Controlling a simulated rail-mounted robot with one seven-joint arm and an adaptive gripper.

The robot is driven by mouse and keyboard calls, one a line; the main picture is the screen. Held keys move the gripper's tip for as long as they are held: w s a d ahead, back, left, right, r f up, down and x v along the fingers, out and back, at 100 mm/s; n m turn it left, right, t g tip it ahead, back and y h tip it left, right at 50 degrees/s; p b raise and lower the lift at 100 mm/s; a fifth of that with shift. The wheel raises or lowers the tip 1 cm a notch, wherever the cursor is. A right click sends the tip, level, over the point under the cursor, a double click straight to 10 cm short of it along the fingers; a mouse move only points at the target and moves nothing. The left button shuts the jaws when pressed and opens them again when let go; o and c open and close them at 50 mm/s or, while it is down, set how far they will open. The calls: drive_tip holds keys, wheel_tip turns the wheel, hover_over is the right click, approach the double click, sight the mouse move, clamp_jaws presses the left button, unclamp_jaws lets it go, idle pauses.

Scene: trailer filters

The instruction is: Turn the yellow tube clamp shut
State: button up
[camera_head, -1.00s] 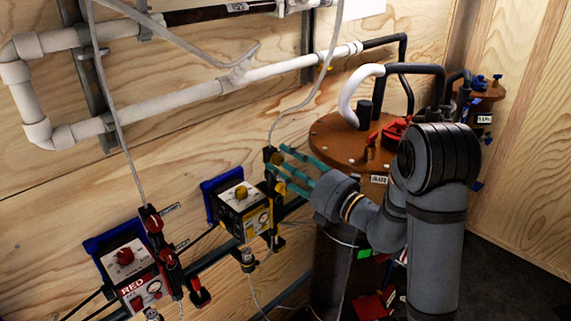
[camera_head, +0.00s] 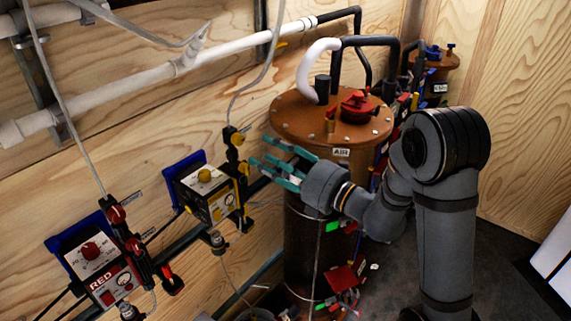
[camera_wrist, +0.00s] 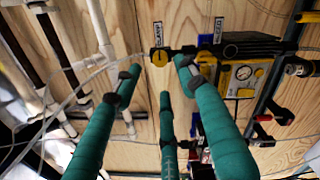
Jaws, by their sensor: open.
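The yellow tube clamp is a black fitting with round yellow knobs on the thin hose at the wall, beside the yellow-labelled box. Its upper knob (camera_head: 237,138) shows in the head view, with a second yellow part below it. In the wrist view, a yellow knob (camera_wrist: 159,58) lies between my fingertips in the picture, and another (camera_wrist: 206,57) is partly behind the right finger. My gripper (camera_head: 272,164) has teal fingers spread open and is empty, just right of the clamp. Three fingers (camera_wrist: 158,76) show in the wrist view. Contact with the clamp cannot be told.
The yellow-labelled control box (camera_head: 208,193) stands left of the clamp. A red box (camera_head: 100,268) with a red-knobbed clamp (camera_head: 118,214) is further left. A brown-topped tank (camera_head: 300,120) stands behind my gripper. White pipes (camera_head: 170,72) run along the wall.

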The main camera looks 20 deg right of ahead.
sight(241, 141)
drive_tip(key=shift+v, duration=2.4)
drive_tip(key=shift+w, duration=0.1)
drive_tip(key=shift+x, duration=5.95)
